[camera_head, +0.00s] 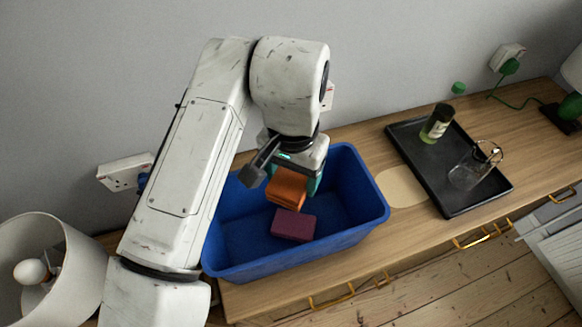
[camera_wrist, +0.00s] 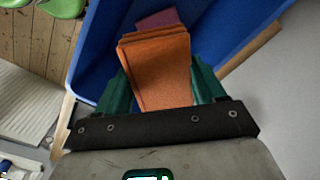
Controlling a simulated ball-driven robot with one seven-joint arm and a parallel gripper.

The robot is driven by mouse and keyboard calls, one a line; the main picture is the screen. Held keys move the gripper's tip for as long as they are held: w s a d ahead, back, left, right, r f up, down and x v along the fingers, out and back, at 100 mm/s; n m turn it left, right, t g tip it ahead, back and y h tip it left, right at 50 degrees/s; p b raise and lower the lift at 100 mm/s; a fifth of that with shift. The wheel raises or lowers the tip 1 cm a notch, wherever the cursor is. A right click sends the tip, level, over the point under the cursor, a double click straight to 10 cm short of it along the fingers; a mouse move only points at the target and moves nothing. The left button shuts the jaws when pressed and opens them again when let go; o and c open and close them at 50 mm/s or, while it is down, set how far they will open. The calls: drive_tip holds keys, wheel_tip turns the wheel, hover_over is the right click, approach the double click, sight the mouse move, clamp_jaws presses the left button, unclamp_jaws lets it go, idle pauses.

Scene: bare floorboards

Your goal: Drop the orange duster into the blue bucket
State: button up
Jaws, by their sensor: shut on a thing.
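The orange duster (camera_head: 287,188) is a soft-looking block held in my gripper (camera_head: 296,180). In the wrist view the orange duster (camera_wrist: 160,70) sits between the green fingers of my gripper (camera_wrist: 162,88), which are shut on it. The blue bucket (camera_head: 355,232) is a rectangular open tub on the wooden cabinet. The duster hangs over the inside of the bucket; whether it is below the rim is hard to tell. A purple block (camera_head: 293,225) lies on the bucket's floor, in front of the duster. The blue bucket (camera_wrist: 225,25) also surrounds the duster in the wrist view.
A black tray (camera_head: 457,197) to the right holds a dark bottle (camera_head: 437,122) and a glass mug (camera_head: 474,166). A pale round mat (camera_head: 401,187) lies between bucket and tray. A white lampshade (camera_head: 45,270) stands at lower left. The wall is close behind.

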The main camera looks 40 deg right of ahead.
sight(292, 189)
drive_tip(key=shift+f+b, duration=1.7)
drive_tip(key=shift+f, duration=0.55)
drive_tip(key=o, duration=1.1)
wheel_tip(292, 189, up, 11)
drive_tip(key=shift+f, duration=0.1)
